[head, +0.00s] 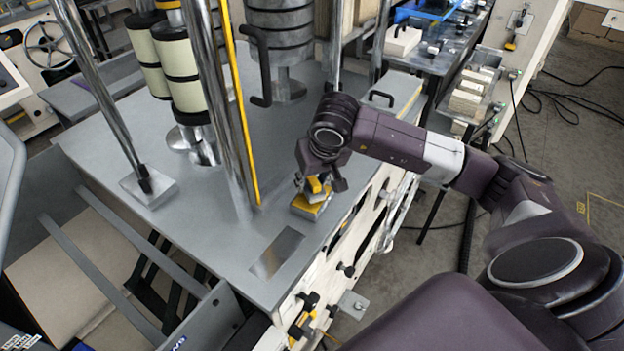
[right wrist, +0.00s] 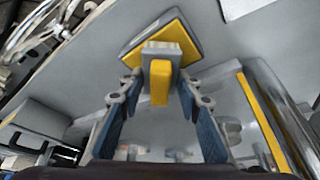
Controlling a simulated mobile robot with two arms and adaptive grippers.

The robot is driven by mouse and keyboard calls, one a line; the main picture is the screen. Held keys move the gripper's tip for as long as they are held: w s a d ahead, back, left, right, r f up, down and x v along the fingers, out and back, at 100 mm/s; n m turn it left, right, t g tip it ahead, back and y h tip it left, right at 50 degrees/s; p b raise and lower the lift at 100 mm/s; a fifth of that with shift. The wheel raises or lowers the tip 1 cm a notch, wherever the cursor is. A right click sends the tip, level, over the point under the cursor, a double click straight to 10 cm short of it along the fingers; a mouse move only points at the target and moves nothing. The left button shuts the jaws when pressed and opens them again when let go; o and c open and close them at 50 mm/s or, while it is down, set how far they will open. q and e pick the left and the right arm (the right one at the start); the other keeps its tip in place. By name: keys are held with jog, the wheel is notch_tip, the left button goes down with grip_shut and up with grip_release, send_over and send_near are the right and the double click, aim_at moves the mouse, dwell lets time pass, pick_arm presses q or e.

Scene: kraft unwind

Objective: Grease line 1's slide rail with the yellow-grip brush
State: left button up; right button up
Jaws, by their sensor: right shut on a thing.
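My right gripper (head: 318,186) points down over the right front part of the grey machine deck. In the right wrist view its blue-padded fingers (right wrist: 158,82) are closed at the tips on a small grey block with a yellow grip (right wrist: 160,88), which looks like the yellow-grip brush. Just beyond it is a flat yellow-topped block with grey edges (right wrist: 182,38), also seen on the deck in the head view (head: 308,207). I cannot tell whether the brush touches it. Chrome posts stand on the deck, one beside a yellow strip (head: 238,100). No label shows which rail is line 1's. My left gripper is out of view.
The grey deck (head: 110,150) has cream rollers (head: 180,75) and dark-banded cylinders (head: 283,35) behind. A bare metal plate (head: 277,253) lies near the front edge. Knobs and handles line the cream side panel (head: 345,250). Cables cross the floor at right.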

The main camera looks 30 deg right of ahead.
aim_at(312, 178)
jog(key=shift+f+b, duration=0.55)
jog(key=shift+b, duration=0.05)
dwell(1.2)
jog(key=shift+r+p, duration=1.8)
jog(key=shift+r, duration=1.75)
